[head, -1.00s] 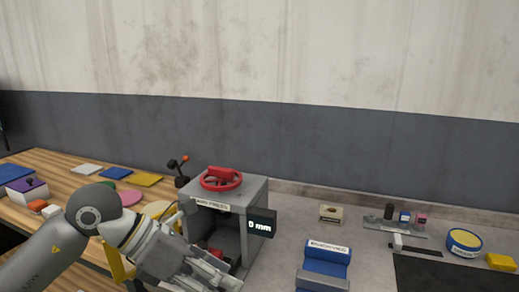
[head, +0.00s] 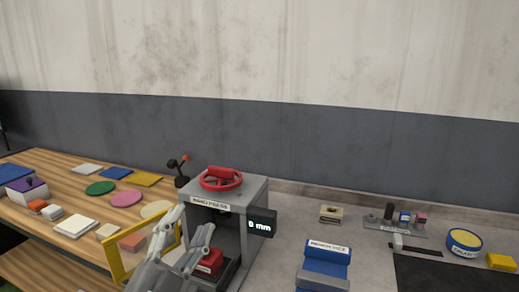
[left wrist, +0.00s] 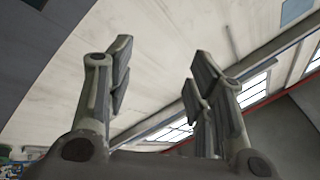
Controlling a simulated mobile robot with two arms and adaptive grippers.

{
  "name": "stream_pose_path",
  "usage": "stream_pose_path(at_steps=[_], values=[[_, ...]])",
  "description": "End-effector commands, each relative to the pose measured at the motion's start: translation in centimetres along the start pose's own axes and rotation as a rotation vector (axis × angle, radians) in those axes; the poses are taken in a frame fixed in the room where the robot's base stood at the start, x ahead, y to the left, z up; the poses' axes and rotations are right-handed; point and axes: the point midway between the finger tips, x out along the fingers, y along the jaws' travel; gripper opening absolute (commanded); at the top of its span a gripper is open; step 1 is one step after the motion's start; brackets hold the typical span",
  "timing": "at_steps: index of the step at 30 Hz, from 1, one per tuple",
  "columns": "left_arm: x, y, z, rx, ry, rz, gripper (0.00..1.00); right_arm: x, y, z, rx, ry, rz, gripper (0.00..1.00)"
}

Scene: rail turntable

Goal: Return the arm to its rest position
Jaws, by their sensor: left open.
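My left gripper (head: 190,235) is open and stands in front of the hand press (head: 258,195), at the lower middle of the head view. Its fingers point up and cover part of the press opening. In the left wrist view the two fingers (left wrist: 158,85) stand wide apart with nothing between them. That view looks up at the pale wall and windows. My right gripper is not in view.
The grey press has a red handwheel (head: 221,179), a red block (head: 209,262) inside and a display reading 0 mm. A yellow frame (head: 116,262) stands left of the gripper. A blue bench vice (head: 325,267) is to the right. Several coloured discs and plates lie on the wooden table.

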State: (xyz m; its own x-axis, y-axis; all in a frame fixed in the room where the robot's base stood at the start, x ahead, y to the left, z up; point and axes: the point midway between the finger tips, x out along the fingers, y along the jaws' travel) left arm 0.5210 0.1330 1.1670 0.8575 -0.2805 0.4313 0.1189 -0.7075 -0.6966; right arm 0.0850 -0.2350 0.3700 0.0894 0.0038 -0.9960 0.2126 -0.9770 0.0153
Motion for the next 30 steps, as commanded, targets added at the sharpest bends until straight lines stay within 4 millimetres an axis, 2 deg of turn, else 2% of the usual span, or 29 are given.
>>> stream_pose_path(at_steps=[1, 3, 5, 6, 8, 9, 11, 12, 15, 17, 21, 24, 25, 30], values=[[-1.4, 1.0, 2.8, -0.068, -0.127, 0.017, 0.49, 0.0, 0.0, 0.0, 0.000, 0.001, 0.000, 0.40], [-3.7, 2.4, 6.5, -0.152, -0.301, 0.044, 0.49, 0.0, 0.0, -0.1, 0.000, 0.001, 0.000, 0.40], [-6.1, 4.0, 9.3, -0.221, -0.448, 0.075, 0.49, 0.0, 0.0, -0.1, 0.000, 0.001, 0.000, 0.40], [-8.0, 5.1, 11.0, -0.265, -0.547, 0.099, 0.49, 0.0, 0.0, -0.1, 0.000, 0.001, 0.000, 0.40], [-11.2, 6.9, 13.2, -0.327, -0.695, 0.141, 0.49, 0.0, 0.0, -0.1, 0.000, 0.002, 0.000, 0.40], [-13.6, 8.2, 14.3, -0.368, -0.791, 0.171, 0.49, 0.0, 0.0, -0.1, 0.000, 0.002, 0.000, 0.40], [-17.3, 10.1, 15.7, -0.424, -0.936, 0.222, 0.49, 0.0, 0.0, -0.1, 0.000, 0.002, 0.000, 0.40], [-19.8, 11.3, 16.3, -0.460, -1.026, 0.257, 0.49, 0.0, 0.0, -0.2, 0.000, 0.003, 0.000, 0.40], [-25.7, 13.7, 16.8, -0.533, -1.224, 0.343, 0.49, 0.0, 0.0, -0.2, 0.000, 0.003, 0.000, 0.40], [-28.8, 14.9, 16.5, -0.570, -1.324, 0.392, 0.49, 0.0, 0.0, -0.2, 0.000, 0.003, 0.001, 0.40], [-35.3, 16.9, 15.1, -0.640, -1.529, 0.505, 0.49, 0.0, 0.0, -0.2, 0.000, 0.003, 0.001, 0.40], [-39.4, 17.8, 13.6, -0.683, -1.655, 0.585, 0.49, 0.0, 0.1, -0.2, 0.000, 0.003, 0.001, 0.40], [-40.3, 18.1, 13.3, -0.691, -1.684, 0.604, 0.49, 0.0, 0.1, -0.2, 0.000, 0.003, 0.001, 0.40], [-40.9, 21.6, 16.8, -0.680, -1.686, 0.607, 0.49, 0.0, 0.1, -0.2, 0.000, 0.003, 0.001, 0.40]])
